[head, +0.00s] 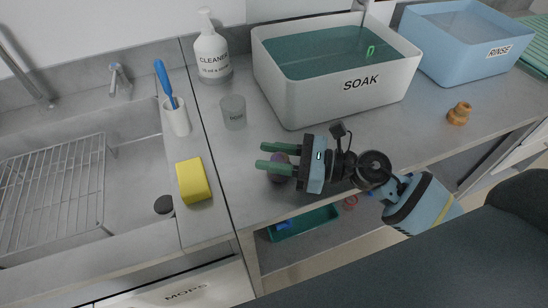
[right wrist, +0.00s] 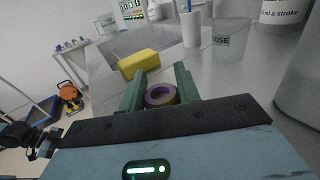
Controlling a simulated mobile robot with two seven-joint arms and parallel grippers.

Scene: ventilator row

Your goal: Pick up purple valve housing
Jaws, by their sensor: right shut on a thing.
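The purple valve housing (head: 279,168) is on the steel counter near its front edge, between the green fingers of my right gripper (head: 268,156). Only part of it shows in the head view, as the fingers cover the rest. In the right wrist view the housing (right wrist: 160,95) shows as a purple ring with a brownish inside, with a green finger on each side. My right gripper (right wrist: 160,90) is shut on it. I cannot tell whether the housing touches the counter. My left gripper is not in view.
A yellow sponge (head: 193,180) lies left, by the sink (head: 140,165). A clear cup (head: 233,112), a cleaner bottle (head: 212,55) and the white SOAK tub (head: 345,105) stand behind. A blue RINSE tub (head: 440,60) and an orange-brown part (head: 459,113) are at right.

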